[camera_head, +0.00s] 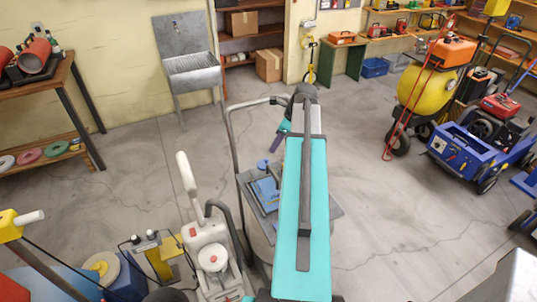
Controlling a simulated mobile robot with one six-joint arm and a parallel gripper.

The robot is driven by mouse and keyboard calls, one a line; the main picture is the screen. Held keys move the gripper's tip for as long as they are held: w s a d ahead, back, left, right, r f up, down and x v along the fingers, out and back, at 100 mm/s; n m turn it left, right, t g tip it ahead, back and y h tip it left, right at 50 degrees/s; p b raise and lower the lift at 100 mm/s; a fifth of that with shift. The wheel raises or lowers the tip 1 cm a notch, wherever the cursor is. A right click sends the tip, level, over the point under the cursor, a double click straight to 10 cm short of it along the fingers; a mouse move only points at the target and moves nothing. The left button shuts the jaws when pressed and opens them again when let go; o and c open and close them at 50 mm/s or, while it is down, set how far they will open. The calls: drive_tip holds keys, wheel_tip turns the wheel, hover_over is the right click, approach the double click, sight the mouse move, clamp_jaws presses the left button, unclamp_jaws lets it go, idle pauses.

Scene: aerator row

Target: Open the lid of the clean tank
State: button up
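My teal arm rises through the middle of the view and covers part of a grey machine with a tall push handle. A blue lid-like part (266,191) sits on top of this machine, just left of my arm. A small round blue cap (262,165) is behind it. I cannot tell for sure which part is the clean tank's lid; no part looks clearly raised. My gripper (277,143) seems to be the small dark end past the bend of my arm, above the machine's far side. Its fingers are too small and hidden to read.
A white upright machine (209,245) stands close at the left of the grey one. A metal sink (193,70) is by the back wall. A yellow tank cart (427,88) and a blue cart (470,150) stand at the right. Open floor (390,215) lies between.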

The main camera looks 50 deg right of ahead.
sight(267, 159)
drive_tip(key=shift+p+x, duration=1)
drive_tip(key=shift+x, duration=2.75)
drive_tip(key=shift+w, duration=0.1)
clamp_jaws()
